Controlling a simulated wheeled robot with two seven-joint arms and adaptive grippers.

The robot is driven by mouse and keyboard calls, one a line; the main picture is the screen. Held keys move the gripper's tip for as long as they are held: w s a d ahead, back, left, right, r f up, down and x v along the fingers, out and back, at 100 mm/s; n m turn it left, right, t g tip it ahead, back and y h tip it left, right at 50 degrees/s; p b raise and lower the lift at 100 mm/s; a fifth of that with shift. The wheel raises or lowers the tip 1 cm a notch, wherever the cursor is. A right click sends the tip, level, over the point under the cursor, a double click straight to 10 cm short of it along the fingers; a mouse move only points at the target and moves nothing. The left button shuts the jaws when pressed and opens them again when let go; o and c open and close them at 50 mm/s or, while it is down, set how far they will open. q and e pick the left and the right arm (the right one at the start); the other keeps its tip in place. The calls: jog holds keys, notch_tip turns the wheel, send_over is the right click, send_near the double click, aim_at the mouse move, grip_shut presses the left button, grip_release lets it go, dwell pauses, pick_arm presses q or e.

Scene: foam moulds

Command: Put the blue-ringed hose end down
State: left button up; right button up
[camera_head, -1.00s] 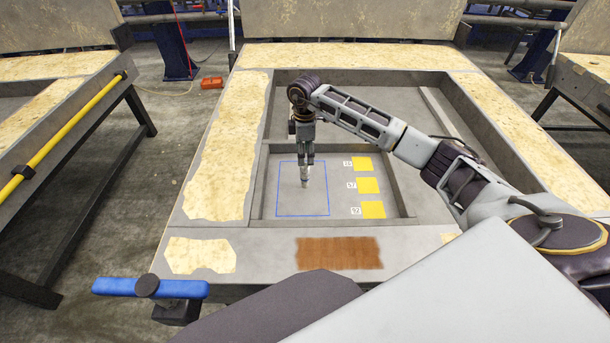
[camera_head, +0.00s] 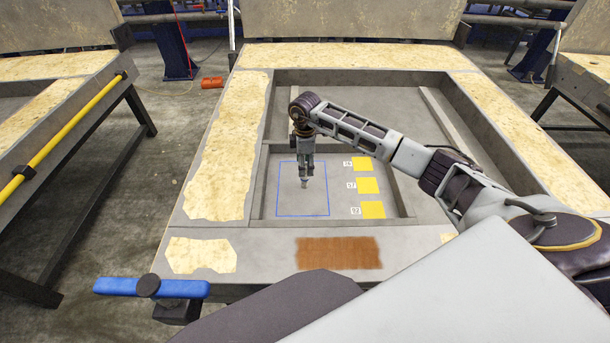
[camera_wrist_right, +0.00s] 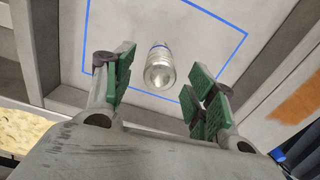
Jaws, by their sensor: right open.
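The hose end (camera_wrist_right: 159,69) is a short, shiny, silvery cylinder with a blue band at its far end in the right wrist view. It lies between the spread green finger pads, with visible gaps to both sides. In the head view a small silvery tip of the hose end (camera_head: 304,184) shows under the fingers, inside the blue square outline (camera_head: 328,200) on the recessed floor. My right gripper (camera_head: 305,172) points down over it; it also shows open in the right wrist view (camera_wrist_right: 162,82). Whether the hose end stands or leans is hard to tell. My left gripper is out of view.
Three yellow squares (camera_head: 368,186) with number labels lie right of the outline. Raised grey walls and a wood-topped rim (camera_head: 222,165) surround the recess. A blue-handled clamp (camera_head: 180,289) sits at the front left edge. The recess floor around the outline is clear.

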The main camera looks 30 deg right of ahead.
notch_tip(320, 180, down, 2)
jog(key=shift+f, duration=0.65)
jog(key=shift+c, duration=1.4)
jog(key=c, duration=0.5)
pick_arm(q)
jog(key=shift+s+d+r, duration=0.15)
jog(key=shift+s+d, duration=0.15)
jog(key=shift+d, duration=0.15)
pick_arm(e)
grip_shut()
